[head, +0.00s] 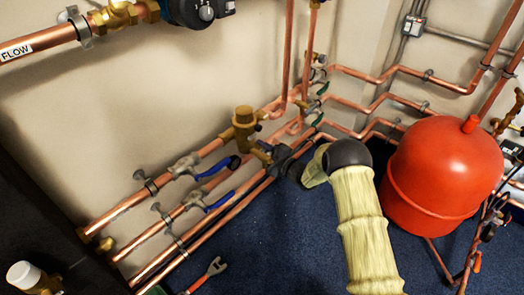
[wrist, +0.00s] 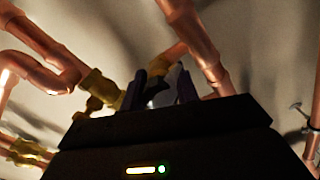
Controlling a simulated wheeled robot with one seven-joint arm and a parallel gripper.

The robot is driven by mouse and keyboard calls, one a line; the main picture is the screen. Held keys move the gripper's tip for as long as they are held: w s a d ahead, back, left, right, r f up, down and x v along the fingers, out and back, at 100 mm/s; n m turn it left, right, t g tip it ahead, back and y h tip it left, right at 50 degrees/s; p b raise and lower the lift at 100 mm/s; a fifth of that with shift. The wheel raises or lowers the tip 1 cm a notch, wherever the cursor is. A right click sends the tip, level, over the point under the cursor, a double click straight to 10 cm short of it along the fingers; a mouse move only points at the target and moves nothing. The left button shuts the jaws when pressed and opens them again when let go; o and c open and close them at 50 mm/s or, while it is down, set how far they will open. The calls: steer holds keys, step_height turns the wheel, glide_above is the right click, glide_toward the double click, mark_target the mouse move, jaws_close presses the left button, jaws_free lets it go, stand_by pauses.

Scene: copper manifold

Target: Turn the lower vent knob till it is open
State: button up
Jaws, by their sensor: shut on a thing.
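My gripper (head: 270,157) reaches in from the right, at the end of my sleeved arm, low against the copper pipes on the wall. In the wrist view its two dark fingers (wrist: 160,88) are close together, shut on a small dark piece that I take to be the lower vent knob. The knob is mostly hidden by the fingers, so its turn position cannot be told. A brass valve body (head: 244,122) stands upright just left of the gripper. Brass fittings (wrist: 98,88) show just left of the fingers in the wrist view.
Copper pipes run along the wall, with blue-handled valves (head: 212,170) left of the gripper. A red tank (head: 440,175) stands close to my arm on the right. Open floor (head: 285,245) lies below the gripper.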

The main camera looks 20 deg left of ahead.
steer(key=shift+f, duration=0.1)
steer(key=o, duration=1)
steer(key=shift+c, duration=0.2)
steer(key=shift+d, duration=0.1)
steer(key=p+v, duration=0.5)
steer(key=v, duration=1.2)
steer(key=shift+p, duration=0.35)
steer(key=shift+d, duration=0.1)
